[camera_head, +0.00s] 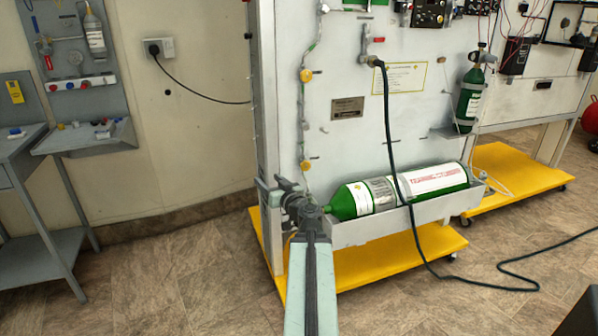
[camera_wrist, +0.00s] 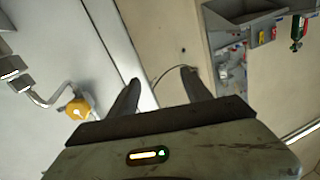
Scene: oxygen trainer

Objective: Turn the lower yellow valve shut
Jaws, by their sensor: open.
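The lower yellow valve (camera_head: 305,165) is a round yellow knob on a thin vertical pipe near the left edge of the white panel. The upper yellow valve (camera_head: 305,75) sits above it on the same pipe line. My gripper (camera_head: 268,186) is just below and left of the lower valve, apart from it, by the panel's left edge. In the wrist view, my open fingers (camera_wrist: 162,80) have nothing between them. A yellow valve (camera_wrist: 78,108) on a bent metal pipe shows left of the fingers, outside them; it appears to be the lower one.
A green and white oxygen cylinder (camera_head: 410,190) lies in a grey trough (camera_head: 375,228) right of my gripper. A black hose (camera_head: 390,135) hangs over it. A smaller green cylinder (camera_head: 469,98) stands on the panel's right. Grey workbenches (camera_head: 85,140) stand left; floor between is clear.

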